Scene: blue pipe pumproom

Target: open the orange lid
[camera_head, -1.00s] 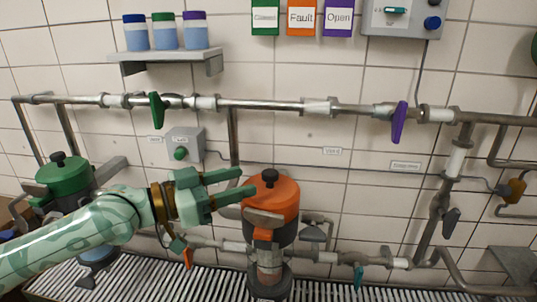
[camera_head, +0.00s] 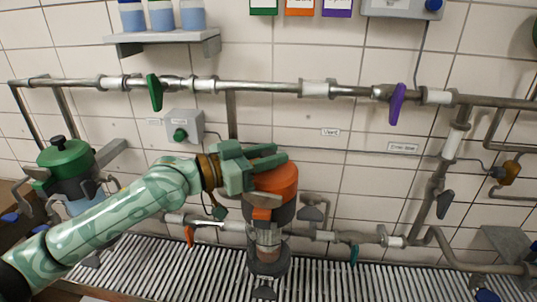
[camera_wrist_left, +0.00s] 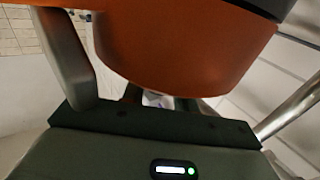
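The orange lid (camera_head: 272,184) caps a dark grey vessel (camera_head: 268,212) standing on the slatted floor. It looks seated on the vessel. My left gripper (camera_head: 281,152) is over the lid's top from the left, its two fingers apart. The lid's black top knob is hidden by the gripper, so I cannot tell whether the fingers touch it. In the left wrist view the orange lid (camera_wrist_left: 180,45) fills the upper middle, close in front of the gripper body, with one finger to its left. My right gripper is not in view.
A green-lidded vessel (camera_head: 65,157) stands at the left. A steel pipe (camera_head: 260,87) with green (camera_head: 154,92) and purple (camera_head: 397,104) handles runs along the tiled wall behind. A lower pipe (camera_head: 340,236) passes near the orange-lidded vessel. The slatted floor in front is clear.

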